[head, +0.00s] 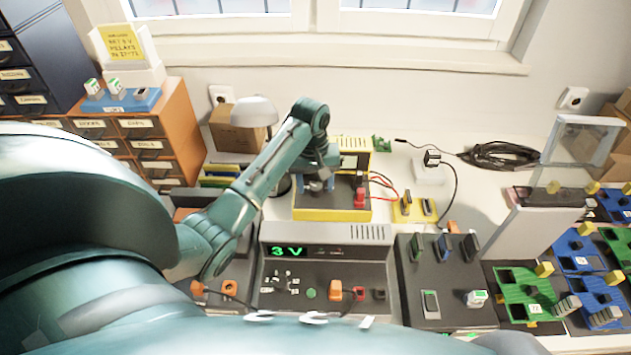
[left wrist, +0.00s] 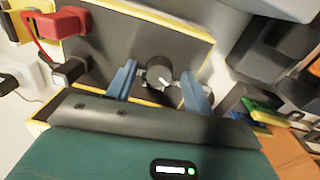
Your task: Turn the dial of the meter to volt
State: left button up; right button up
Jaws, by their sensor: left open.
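The meter (head: 330,208) is a dark box with yellow edges near the middle of the bench in the head view. It also fills the upper part of the left wrist view (left wrist: 110,43). Its dial (left wrist: 158,72) is a round dark knob with a white pointer mark. My left gripper (head: 318,186) is over the meter's face. In the left wrist view its two blue fingers (left wrist: 160,88) stand apart, one on each side of the dial. I cannot tell whether they touch it. The arm hides most of the dial in the head view. My right gripper is not in view.
A red plug (head: 360,198) with red wires sits at the meter's right side. A grey unit (head: 352,255) showing "3 V" stands in front. A lamp (head: 255,112) and carton stand behind left. A dark panel (head: 412,290) and green and blue boards lie to the right.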

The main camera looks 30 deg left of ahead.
pick_arm(q)
jog(key=shift+f, duration=0.1)
jog(key=shift+c, duration=0.5)
jog(key=c, duration=0.9)
jog(key=shift+m, duration=0.3)
jog(key=m, duration=0.5)
jog(key=shift+w, duration=0.1)
jog(key=m, duration=0.6)
jog(key=shift+g, duration=0.3)
jog(key=o, duration=1)
